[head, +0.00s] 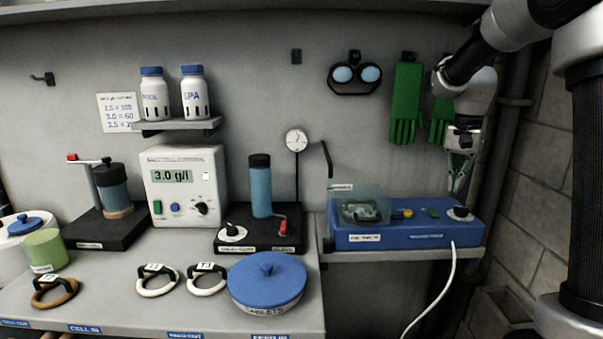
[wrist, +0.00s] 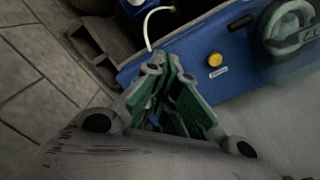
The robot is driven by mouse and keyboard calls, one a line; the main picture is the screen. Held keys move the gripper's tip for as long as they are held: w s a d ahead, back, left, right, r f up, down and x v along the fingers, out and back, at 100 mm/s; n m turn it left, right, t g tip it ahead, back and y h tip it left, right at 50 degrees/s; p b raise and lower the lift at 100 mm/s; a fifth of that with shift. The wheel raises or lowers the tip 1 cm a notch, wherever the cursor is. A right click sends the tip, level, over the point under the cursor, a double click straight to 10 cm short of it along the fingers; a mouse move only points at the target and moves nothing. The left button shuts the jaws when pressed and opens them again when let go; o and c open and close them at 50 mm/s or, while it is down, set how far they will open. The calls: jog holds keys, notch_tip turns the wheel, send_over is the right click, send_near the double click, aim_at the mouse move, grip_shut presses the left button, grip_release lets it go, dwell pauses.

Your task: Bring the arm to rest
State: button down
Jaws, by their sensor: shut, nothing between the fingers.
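My arm comes in from the top right of the head view. My gripper (head: 460,178) points down above the right end of the blue device (head: 385,240), in front of the wall. In the wrist view my gripper (wrist: 163,72) has its green-padded fingers together at the tips, with nothing held. The blue device (wrist: 190,50) shows beyond the fingertips, with a yellow button (wrist: 215,60). Whether the fingertips touch the device I cannot tell, but they look clear of it.
A clear cover (head: 358,203) sits on the device's left part; a white cable (head: 430,290) hangs from its front. Green gloves (head: 406,100) and goggles (head: 355,76) hang behind. The left bench holds a blue-lidded tub (head: 267,280), white rings (head: 157,281) and a control box (head: 185,185).

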jog(key=s+a+r+n+t, duration=0.15)
jog(key=s+n, duration=0.35)
jog(key=s, duration=0.9)
jog(key=s+a+r+n+t, duration=0.1)
jog(key=s+a+n+t, duration=0.2)
jog(key=s, duration=1.1)
jog(key=w+d+r+n+g, duration=0.1)
jog(key=w+d, duration=0.1)
jog(key=w, duration=1.6)
jog(key=w+d+r+g, duration=0.1)
jog(key=w+d, duration=0.1)
jog(key=w, duration=1.5)
jog(key=x, duration=1.4)
jog(key=shift+a+f, duration=0.1)
jog(key=shift+a, duration=0.05)
